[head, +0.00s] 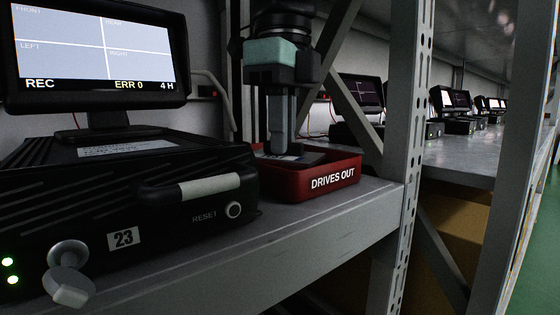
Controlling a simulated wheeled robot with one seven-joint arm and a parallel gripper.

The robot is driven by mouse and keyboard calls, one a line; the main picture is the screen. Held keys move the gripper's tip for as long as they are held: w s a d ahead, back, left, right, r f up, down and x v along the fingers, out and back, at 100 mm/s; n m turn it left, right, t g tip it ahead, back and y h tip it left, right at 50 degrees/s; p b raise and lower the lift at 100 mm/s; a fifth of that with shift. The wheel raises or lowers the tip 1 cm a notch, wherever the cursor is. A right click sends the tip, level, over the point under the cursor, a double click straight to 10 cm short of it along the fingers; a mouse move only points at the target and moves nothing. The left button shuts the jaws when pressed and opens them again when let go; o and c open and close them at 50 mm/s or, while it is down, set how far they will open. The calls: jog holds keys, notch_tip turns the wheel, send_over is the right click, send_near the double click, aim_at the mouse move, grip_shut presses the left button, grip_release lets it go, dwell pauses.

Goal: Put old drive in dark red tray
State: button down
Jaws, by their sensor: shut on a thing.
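The dark red tray (330,183), lettered "DRIVES OUT", sits on the grey shelf to the right of a black recorder unit. My gripper (282,146) points straight down into the tray from above. Its fingers are shut on a flat dark drive with a pale label (290,157), low inside the tray. The tray's front wall hides the drive's lower side, so I cannot tell whether it touches the tray floor.
The black recorder (123,237), marked 23, has a front handle, a key and a RESET button. A monitor (95,50) stands on it, reading "REC" and "ERR 0". A perforated rack post (406,140) rises right of the tray. More monitors line the shelves beyond.

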jog(key=shift+f+b, duration=0.35)
jog(key=shift+f, duration=0.55)
jog(key=shift+f, duration=0.15)
jog(key=c, duration=1.5)
grip_release()
notch_tip(320, 180, up, 8)
jog(key=p, duration=0.6)
jog(key=shift+p, duration=0.3)
jog(key=shift+f, duration=0.1)
